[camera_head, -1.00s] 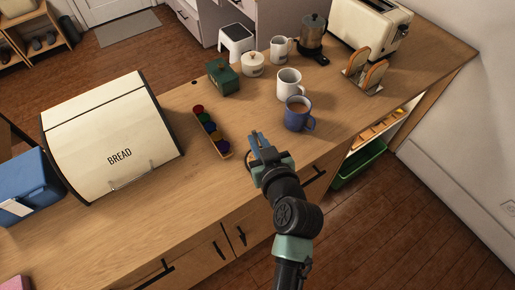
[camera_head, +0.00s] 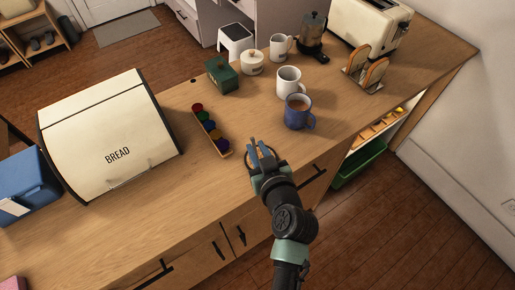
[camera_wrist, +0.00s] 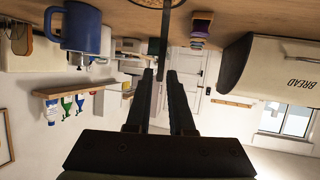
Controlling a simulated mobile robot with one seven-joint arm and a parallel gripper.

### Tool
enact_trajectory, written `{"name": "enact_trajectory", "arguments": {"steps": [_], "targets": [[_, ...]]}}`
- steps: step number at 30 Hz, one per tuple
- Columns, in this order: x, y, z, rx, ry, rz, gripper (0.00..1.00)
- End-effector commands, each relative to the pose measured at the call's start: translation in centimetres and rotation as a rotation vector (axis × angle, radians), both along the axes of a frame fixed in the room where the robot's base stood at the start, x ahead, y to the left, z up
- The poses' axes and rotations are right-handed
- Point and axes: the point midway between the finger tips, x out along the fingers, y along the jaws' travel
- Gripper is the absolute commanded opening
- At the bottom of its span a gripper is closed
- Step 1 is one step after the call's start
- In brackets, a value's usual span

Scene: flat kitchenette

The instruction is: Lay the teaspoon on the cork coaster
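My gripper (camera_head: 262,148) is above the front edge of the counter, below the blue mug in the head view. In the wrist view, which is upside down, the gripper's two dark fingers (camera_wrist: 160,78) are close together. A thin dark shaft, which looks like the teaspoon (camera_wrist: 164,40), lies between the fingers and reaches beyond their tips towards the counter. The round cork coaster (camera_wrist: 160,4) with a dark rim is cut off at the top edge of the wrist view. In the head view my gripper mostly covers the coaster. Whether spoon and coaster touch is unclear.
A blue mug (camera_head: 298,113) with a brown drink stands close by, with a white mug (camera_head: 289,82) behind it. A tray of coloured pods (camera_head: 211,130) lies to the left. The bread box (camera_head: 110,135) is further left. Bare counter lies between.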

Motion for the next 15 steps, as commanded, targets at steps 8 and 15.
{"name": "enact_trajectory", "arguments": {"steps": [8,15], "targets": [[0.00,-0.01,0.05,0.000,0.000,0.000,0.42],[0.00,-0.01,0.72,0.000,0.001,0.000,0.42]]}}
